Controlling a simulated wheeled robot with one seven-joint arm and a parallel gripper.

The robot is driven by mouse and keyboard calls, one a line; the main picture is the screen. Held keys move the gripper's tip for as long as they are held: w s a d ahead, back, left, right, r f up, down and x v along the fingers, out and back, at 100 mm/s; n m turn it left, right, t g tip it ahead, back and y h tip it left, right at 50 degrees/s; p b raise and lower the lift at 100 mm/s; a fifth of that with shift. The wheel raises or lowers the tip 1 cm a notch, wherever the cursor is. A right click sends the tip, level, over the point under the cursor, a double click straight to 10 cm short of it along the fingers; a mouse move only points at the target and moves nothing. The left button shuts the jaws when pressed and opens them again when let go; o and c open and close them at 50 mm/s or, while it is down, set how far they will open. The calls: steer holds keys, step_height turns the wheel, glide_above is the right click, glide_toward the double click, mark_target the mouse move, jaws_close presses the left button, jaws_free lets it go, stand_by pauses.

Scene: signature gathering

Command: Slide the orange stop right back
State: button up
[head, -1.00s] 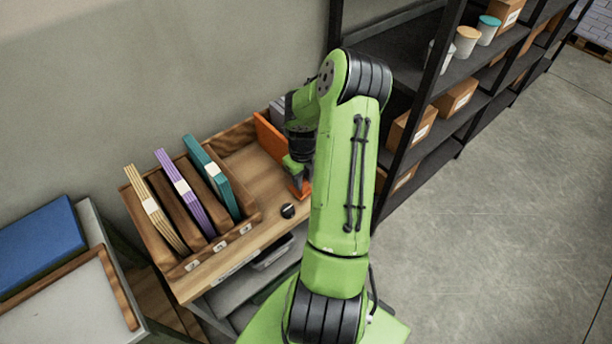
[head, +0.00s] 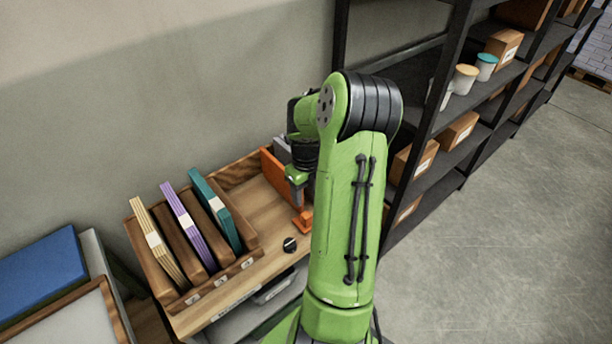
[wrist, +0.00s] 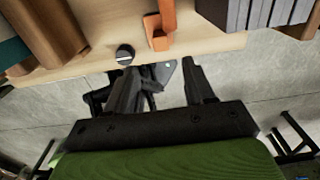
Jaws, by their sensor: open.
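The orange stop (head: 274,172) stands as an upright plate on the wooden bench in the head view, beside a grey stack. Its orange front end (head: 303,221) sits near the bench's front edge, partly hidden by my arm. In the wrist view an orange arm and foot of it (wrist: 159,36) show at the top, near the bench edge. My gripper (head: 298,197) is above the orange front end in the head view. In the wrist view my gripper (wrist: 162,88) is open, with nothing between its fingers, apart from the stop.
A black knob (head: 290,244) sits on the bench left of the orange front end. A wooden rack (head: 250,237) holds beige, purple and teal bundles to the left. A grey stack (wrist: 262,14) is right of the stop. A dark shelf unit (head: 385,90) stands to the right.

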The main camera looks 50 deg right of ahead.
step_height(320, 180, up, 6)
steer(key=shift+r+p, duration=0.2)
steer(key=shift+p, duration=0.1)
stand_by(0.3)
